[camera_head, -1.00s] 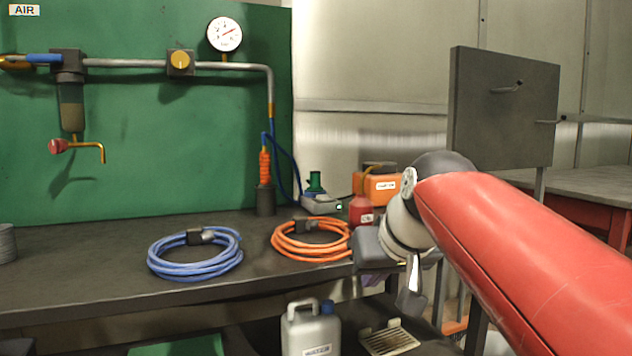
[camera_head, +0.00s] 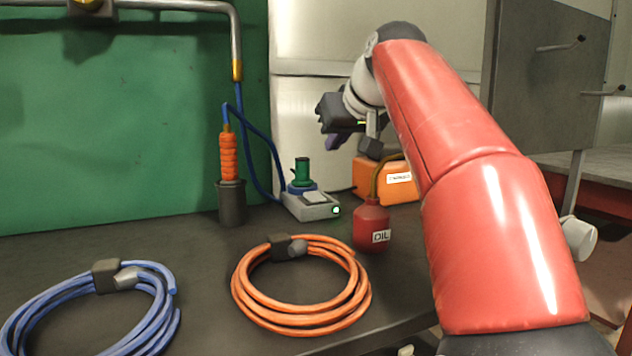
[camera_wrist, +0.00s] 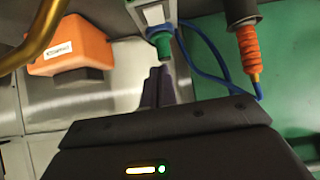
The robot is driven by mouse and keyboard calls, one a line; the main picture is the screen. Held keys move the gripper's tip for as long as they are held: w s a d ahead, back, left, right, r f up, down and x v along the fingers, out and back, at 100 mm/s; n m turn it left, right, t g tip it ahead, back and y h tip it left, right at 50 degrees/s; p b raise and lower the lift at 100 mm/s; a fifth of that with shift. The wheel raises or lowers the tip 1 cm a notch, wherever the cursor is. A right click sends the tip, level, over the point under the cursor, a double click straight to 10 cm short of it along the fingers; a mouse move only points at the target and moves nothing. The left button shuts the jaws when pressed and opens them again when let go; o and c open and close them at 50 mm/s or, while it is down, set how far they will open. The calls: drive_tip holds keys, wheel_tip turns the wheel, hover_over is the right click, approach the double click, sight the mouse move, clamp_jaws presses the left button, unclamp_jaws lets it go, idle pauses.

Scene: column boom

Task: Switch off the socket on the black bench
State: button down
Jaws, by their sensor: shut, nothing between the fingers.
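The socket (camera_head: 310,207) is a low grey box on the black bench (camera_head: 205,290), near the green back panel. It has a pale rocker switch (camera_head: 315,197) on top and a lit green lamp (camera_head: 336,210) at its right end. A green plug (camera_head: 301,172) with a blue collar stands upright in it. In the wrist view the socket (camera_wrist: 153,10) is at the top edge, partly cut off, with the plug (camera_wrist: 161,44) below it.
A red oil can (camera_head: 371,225) with a curved spout stands right of the socket, before an orange box (camera_head: 385,180). An orange tool (camera_head: 228,160) stands in a dark holder (camera_head: 232,204) at left. Orange (camera_head: 300,318) and blue (camera_head: 95,315) hose coils lie in front.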

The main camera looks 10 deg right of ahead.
approach(311, 191)
drive_tip(key=w, duration=0.3)
drive_tip(key=shift+w+a+r+b, duration=0.3)
drive_tip(key=shift+w+r+b, duration=0.05)
drive_tip(key=f, duration=0.1)
drive_tip(key=f+b, duration=0.1)
drive_tip(key=shift+w+a+f, duration=0.1)
drive_tip(key=shift+w+f, duration=0.2)
drive_tip(key=shift+w, duration=0.1)
drive_tip(key=shift+w+f, duration=0.1)
drive_tip(key=shift+f, duration=0.75)
drive_tip(key=shift+w+r+g+p, duration=0.15)
drive_tip(key=shift+g+p, duration=0.15)
drive_tip(key=shift+p, duration=0.55)
drive_tip(key=shift+f+b, duration=0.3)
drive_tip(key=shift+b, duration=0.1)
drive_tip(key=shift+r, duration=0.1)
